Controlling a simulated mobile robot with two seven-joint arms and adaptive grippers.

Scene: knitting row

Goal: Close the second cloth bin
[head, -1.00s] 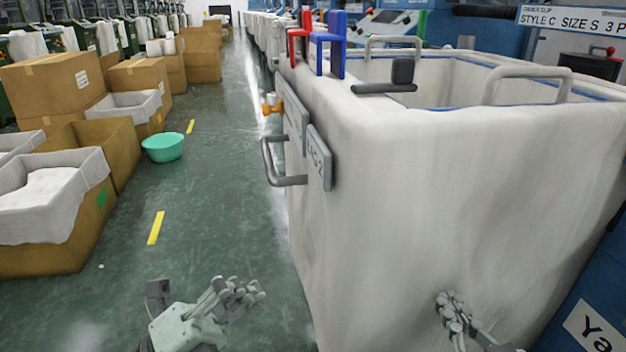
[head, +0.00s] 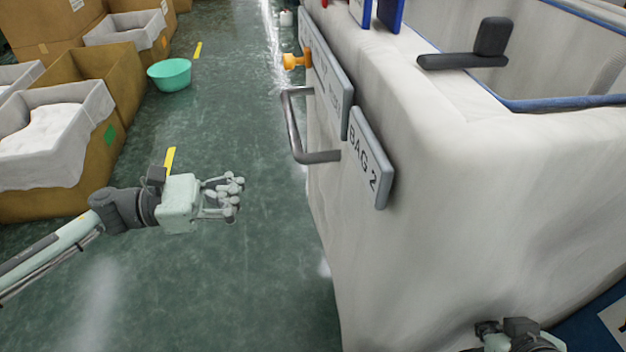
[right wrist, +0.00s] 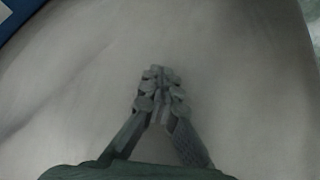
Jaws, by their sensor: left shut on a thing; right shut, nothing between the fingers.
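The white cloth bin (head: 500,185) fills the right side of the head view. Its top is open, with a blue-edged rim and a black lever-like piece (head: 480,55) above it. A plate marked "BAG 2" (head: 366,160) hangs on its left side, next to a grey bar handle (head: 297,125). My left gripper (head: 225,198) is left of the handle, apart from it, over the floor. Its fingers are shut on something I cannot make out. My right gripper (head: 487,328) is low in front of the bin. In the right wrist view (right wrist: 160,85), it is shut and empty before pale cloth.
Cardboard boxes (head: 110,85) with white linings line the left. A teal bowl (head: 169,74) stands on the green floor near them.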

